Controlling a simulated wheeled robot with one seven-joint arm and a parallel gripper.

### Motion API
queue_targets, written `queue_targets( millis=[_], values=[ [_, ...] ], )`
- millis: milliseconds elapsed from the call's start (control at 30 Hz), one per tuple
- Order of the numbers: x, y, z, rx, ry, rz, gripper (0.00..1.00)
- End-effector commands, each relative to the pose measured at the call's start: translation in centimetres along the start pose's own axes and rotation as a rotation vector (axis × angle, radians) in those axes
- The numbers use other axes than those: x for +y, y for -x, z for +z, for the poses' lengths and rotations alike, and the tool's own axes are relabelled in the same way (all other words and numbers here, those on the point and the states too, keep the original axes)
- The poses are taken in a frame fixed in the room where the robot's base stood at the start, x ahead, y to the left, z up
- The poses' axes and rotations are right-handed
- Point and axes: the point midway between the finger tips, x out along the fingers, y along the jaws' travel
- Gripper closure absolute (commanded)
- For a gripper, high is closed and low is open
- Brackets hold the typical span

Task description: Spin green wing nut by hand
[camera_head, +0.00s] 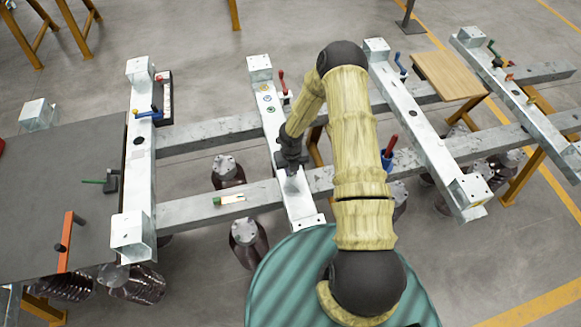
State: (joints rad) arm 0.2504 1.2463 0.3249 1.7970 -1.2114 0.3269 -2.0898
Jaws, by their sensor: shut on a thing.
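My gripper (290,168) points down at the middle crossbeam (300,205), a pale galvanised steel bar. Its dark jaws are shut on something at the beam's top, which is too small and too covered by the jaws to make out. I cannot pick out a green wing nut for certain. Small coloured round marks (268,98) sit on the same beam, farther back than the gripper.
Two long rails (205,208) run beneath several crossbeams. A red-handled clamp (388,152) stands right of my arm. A white and green piece (230,200) lies on the near rail. A grey plate (50,225) at left carries a green-handled block (110,182). A wooden board (448,76) is at right.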

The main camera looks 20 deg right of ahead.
Motion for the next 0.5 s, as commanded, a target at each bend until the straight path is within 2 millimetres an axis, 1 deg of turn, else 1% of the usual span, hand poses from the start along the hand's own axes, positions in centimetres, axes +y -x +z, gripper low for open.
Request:
queue_targets(
  millis=[33, 300, 500],
  values=[
    [-0.79, 0.07, -0.02, 0.003, 0.034, -0.013, 1.00],
    [-0.81, 0.05, 0.21, 0.000, 0.241, -0.013, 1.00],
    [-0.81, 0.03, 0.37, -0.002, 0.328, -0.013, 1.00]
  ],
)
